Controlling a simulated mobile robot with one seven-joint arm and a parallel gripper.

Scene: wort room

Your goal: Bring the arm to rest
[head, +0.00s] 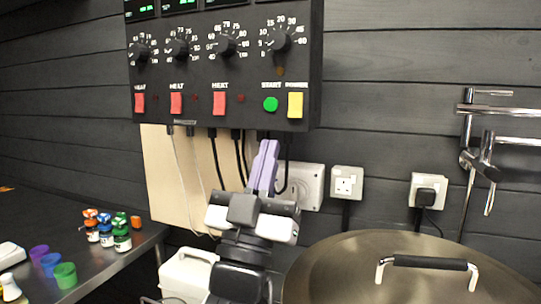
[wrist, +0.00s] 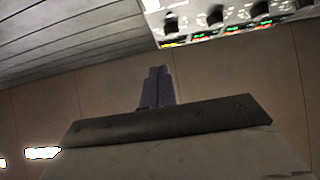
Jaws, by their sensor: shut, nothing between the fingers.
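My gripper (head: 266,158) shows in the middle of the head view with its purple fingers pointing up. The fingers are together with nothing between them. It is in front of the wall, below the black control box (head: 225,70). In the wrist view my gripper (wrist: 159,72) also shows its purple fingers side by side and closed. The control box (wrist: 235,18) shows there at the upper right, apart from the fingers as far as I can tell. My arm is raised below the gripper, and its lower links are partly cut off by the frame.
A large steel kettle lid (head: 350,270) with a black handle is at lower right. A metal table (head: 135,258) at left holds small bottles (head: 107,230) and coloured cups (head: 65,275). Cables hang below the control box. Sockets (head: 347,183) and a pipe tap (head: 480,160) are on the wall.

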